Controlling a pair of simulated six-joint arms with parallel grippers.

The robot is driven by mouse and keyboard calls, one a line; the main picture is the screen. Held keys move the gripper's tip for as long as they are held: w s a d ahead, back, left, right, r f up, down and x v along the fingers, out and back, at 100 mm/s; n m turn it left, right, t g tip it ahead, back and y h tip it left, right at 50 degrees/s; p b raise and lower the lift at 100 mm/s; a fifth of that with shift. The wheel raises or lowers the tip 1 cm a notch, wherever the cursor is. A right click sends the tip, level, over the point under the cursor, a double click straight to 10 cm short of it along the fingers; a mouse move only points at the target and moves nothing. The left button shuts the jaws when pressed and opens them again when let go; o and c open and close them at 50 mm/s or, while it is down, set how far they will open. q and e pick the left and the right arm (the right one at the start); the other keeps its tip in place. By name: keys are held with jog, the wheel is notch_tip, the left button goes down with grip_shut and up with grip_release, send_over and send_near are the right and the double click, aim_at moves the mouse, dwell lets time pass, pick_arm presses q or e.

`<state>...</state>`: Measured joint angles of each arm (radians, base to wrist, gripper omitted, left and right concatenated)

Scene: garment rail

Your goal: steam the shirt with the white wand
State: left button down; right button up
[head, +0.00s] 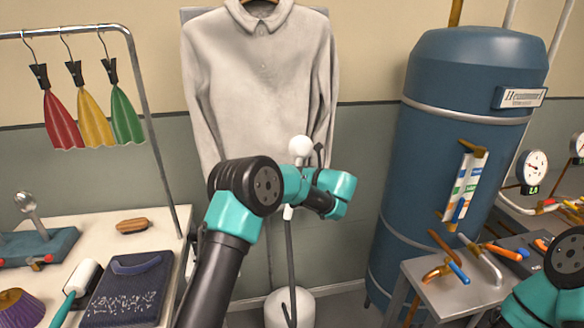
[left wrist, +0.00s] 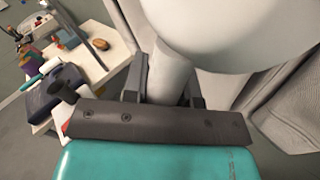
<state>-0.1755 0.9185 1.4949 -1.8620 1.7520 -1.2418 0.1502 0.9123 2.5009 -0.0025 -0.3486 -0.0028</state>
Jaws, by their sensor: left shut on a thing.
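A pale grey collared shirt (head: 260,85) hangs upright on a hanger at the back centre. The white wand (head: 301,147) stands in front of its lower part, with its round white head up. My left gripper (head: 322,180) is shut on the wand below the head. In the left wrist view the wand's white handle (left wrist: 166,78) passes between the jaws (left wrist: 165,85), with the large white head above and grey shirt cloth (left wrist: 285,100) behind. Whether the head touches the shirt cannot be told. My right arm shows at the lower right edge; its gripper is out of view.
A white base (head: 290,308) with a pole stands on the floor below. A left table (head: 130,230) holds a brush, a lint roller and a dark blue pad. A rail (head: 150,130) carries red, yellow and green cloths. A blue tank (head: 440,150) stands right, beside a tool-covered bench.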

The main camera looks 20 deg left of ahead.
pick_arm(q)
notch_tip(320, 180, down, 7)
dwell(1.1)
dwell(0.7)
jog(key=s+d, duration=0.4)
jog(key=s, duration=0.4)
jog(key=shift+s+d, duration=0.4)
dwell(0.3)
